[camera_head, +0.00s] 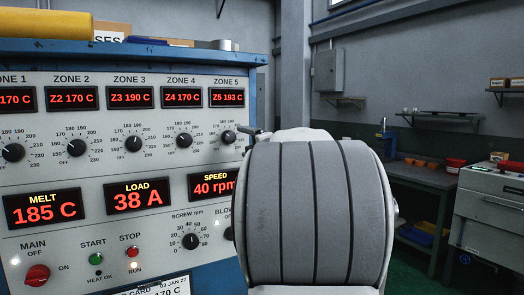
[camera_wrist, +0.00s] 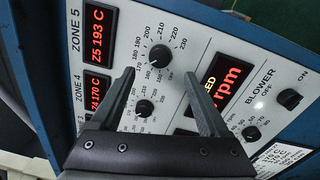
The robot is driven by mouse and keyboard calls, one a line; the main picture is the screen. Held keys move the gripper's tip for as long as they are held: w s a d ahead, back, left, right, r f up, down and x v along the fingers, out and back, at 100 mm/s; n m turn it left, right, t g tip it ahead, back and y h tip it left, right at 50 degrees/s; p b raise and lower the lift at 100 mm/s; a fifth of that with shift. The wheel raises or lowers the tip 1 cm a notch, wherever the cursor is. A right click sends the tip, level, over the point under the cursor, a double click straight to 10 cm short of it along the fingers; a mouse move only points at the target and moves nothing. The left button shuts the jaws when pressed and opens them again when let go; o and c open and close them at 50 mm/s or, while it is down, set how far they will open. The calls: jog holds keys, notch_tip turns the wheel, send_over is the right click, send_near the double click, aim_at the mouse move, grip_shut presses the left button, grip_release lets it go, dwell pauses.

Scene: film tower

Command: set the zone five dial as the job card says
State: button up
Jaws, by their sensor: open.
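The zone five dial is a black knob (camera_head: 229,137) under the ZONE 5 display (camera_head: 227,97), which reads Z5 193 C. In the wrist view the knob (camera_wrist: 160,55) lies just beyond and between my fingertips, with its printed scale around it. Its exact pointer setting is too small to read surely. My gripper (camera_wrist: 158,74) is open and empty, one finger either side of the knob's line; contact does not show. In the head view my arm hides most of the gripper. The job card (camera_head: 165,288) is cut off at the bottom edge, its settings unreadable.
The zone four dial (camera_head: 184,140) sits close left of zone five; its display reads Z4 170 C. Lower down are the speed display (camera_head: 213,187), the screw knob (camera_head: 190,241) and the red main switch (camera_head: 37,275). A yellow roll (camera_head: 45,24) lies on top of the cabinet.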

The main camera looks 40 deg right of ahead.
jog(key=v, duration=0.9)
jog(key=shift+s, duration=0.35)
jog(key=shift+f, duration=0.1)
